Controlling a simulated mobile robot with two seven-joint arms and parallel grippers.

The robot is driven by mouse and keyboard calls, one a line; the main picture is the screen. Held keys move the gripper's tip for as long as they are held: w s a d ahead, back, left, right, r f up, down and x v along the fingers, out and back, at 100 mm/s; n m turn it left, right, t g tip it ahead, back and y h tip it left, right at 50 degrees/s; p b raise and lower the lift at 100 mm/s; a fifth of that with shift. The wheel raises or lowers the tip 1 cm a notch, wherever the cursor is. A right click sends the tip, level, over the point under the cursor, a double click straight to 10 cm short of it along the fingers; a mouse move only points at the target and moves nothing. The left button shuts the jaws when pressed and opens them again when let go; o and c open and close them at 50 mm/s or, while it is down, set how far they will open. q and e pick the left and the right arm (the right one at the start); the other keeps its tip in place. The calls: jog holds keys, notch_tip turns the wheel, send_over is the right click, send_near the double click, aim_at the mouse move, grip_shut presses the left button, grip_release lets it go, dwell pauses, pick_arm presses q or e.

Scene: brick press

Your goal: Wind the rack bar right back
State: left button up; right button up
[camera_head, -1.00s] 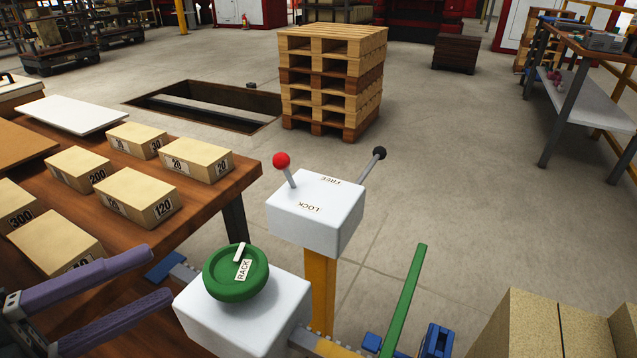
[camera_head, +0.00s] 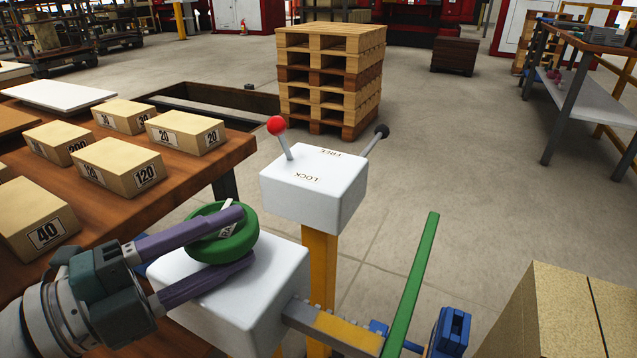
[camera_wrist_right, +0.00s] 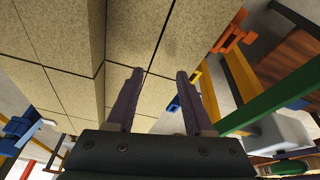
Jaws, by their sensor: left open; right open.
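The green RACK knob (camera_head: 222,245) sits on a white box (camera_head: 240,305). My left gripper (camera_head: 247,235) is open, with one purple finger along the far side of the knob and one along its near side; I cannot tell whether they touch it. The fingers partly cover its label. A toothed rack bar (camera_head: 335,328), grey and yellow, comes out of the box's right side. My right gripper (camera_wrist_right: 160,78) is open and empty in the right wrist view, in front of beige blocks (camera_wrist_right: 140,40). It does not show in the head view.
A white LOCK/FREE box (camera_head: 313,190) on a yellow post has a red-knobbed lever (camera_head: 277,126) and a black-knobbed lever (camera_head: 381,131). A green bar (camera_head: 411,285) slants up beside blue parts (camera_head: 449,332). Labelled blocks (camera_head: 117,167) stand on a wooden table at left.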

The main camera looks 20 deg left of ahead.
pick_arm(q)
jog(key=shift+w+d, duration=0.15)
jog(key=shift+w, duration=0.1)
grip_shut()
dwell(0.3)
